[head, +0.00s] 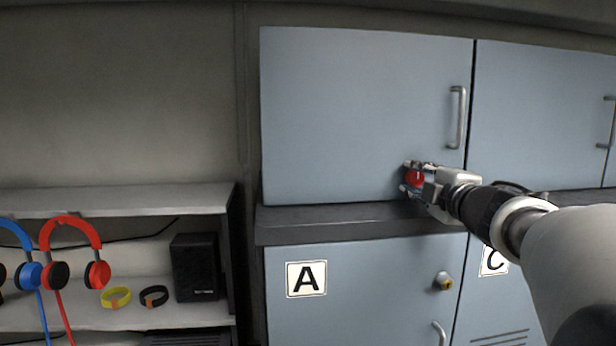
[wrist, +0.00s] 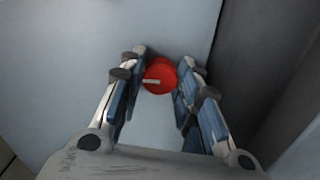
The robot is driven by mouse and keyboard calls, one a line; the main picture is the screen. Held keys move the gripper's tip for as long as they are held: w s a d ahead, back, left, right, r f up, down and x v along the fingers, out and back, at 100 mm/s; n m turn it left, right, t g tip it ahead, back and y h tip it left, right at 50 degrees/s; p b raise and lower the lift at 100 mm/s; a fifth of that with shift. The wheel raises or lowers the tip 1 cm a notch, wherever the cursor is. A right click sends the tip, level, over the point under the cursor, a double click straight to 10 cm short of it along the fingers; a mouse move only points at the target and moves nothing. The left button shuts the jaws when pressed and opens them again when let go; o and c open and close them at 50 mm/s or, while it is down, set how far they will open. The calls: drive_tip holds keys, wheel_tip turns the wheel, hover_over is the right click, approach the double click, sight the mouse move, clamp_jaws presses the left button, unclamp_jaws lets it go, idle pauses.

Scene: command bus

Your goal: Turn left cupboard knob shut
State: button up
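The left cupboard (head: 350,110) is a blue-grey upper door with a metal bar handle at its right side, and it looks closed. Its round red knob (head: 414,177) sits low on the door, towards the right. My gripper (head: 404,177) reaches in from the right, with its fingers above and below the knob. In the wrist view the red knob (wrist: 160,75) lies between the two fingertips (wrist: 161,68). Its white mark is nearly level there and looks upright in the head view. The fingers are apart, with a narrow gap beside the knob; contact is not clear.
A dark ledge (head: 330,224) runs below the door. Under it is a lower door with label A (head: 306,279) and a yellow-and-dark knob (head: 443,281). Shelves (head: 110,202) with headphones, wristbands and a black speaker (head: 197,267) stand left. Another upper door (head: 540,110) is right.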

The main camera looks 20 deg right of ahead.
drive_tip(key=o, duration=0.4)
drive_tip(key=v, duration=0.7)
drive_tip(key=shift+s, duration=0.25)
